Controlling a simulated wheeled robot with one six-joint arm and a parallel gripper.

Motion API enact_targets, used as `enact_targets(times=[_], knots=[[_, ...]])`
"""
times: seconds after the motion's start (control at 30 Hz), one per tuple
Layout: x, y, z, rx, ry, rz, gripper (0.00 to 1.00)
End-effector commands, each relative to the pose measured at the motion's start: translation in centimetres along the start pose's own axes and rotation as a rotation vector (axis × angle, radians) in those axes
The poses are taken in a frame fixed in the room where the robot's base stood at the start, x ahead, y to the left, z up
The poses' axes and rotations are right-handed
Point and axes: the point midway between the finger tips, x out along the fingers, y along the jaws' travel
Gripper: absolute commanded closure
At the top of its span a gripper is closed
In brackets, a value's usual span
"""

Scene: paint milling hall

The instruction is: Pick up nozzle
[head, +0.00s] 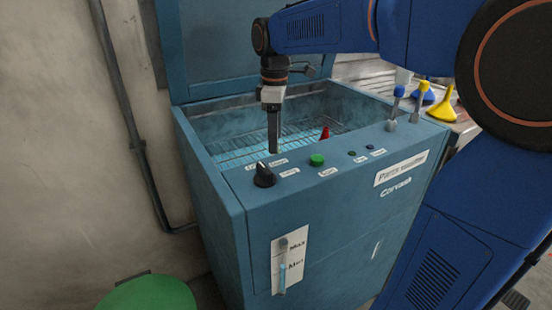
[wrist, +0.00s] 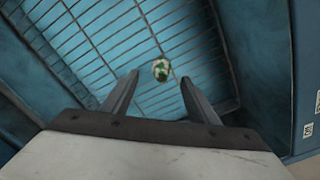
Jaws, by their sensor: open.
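My gripper (head: 274,148) points down into the open basin of the blue parts washer (head: 330,210), above its wire rack (head: 235,148). In the wrist view my gripper (wrist: 158,85) is open with nothing between its fingers. A small rounded white-and-green thing (wrist: 160,70) shows just beyond the fingertips, lined up with the gap and apart from both fingers. I cannot tell for sure that it is the nozzle. In the head view a red pointed thing (head: 325,133) stands at the basin's near side, right of my gripper; its lower part is hidden.
The washer's front panel carries a black knob (head: 264,175) and a green button (head: 317,160) close below my gripper. The raised lid (head: 215,50) stands behind. Blue- and yellow-topped items and a yellow funnel (head: 443,103) are at the right. A green round thing (head: 150,293) is lower left.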

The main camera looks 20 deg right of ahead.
Motion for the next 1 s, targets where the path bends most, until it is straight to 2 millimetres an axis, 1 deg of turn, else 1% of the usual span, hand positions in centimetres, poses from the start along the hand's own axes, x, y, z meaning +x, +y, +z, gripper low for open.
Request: enact_targets(times=[0.17, 0.4, 0.5, 0.6, 0.8, 0.83, 0.87, 0.9, 0.97, 1.0], knots=[[0.9, -0.1, 0.1, 0.0, -0.001, -0.001, 0.46], [4.1, -0.3, 0.4, 0.0, -0.001, -0.002, 0.46], [5.0, -0.2, 0.4, 0.0, 0.0, 0.0, 0.46], [5.5, -0.2, 0.4, 0.0, 0.0, 0.0, 0.46], [5.5, -0.2, 0.4, 0.0, 0.0, 0.0, 0.46], [5.5, -0.2, 0.4, 0.0, 0.0, 0.0, 0.48], [5.5, -0.2, 0.4, 0.0, 0.0, 0.0, 0.55], [5.5, -0.2, 0.4, 0.0, 0.0, 0.0, 0.65], [5.5, -0.2, 0.4, 0.0, 0.0, 0.0, 0.79], [5.5, -0.2, 0.4, 0.0, 0.0, 0.0, 0.89]])
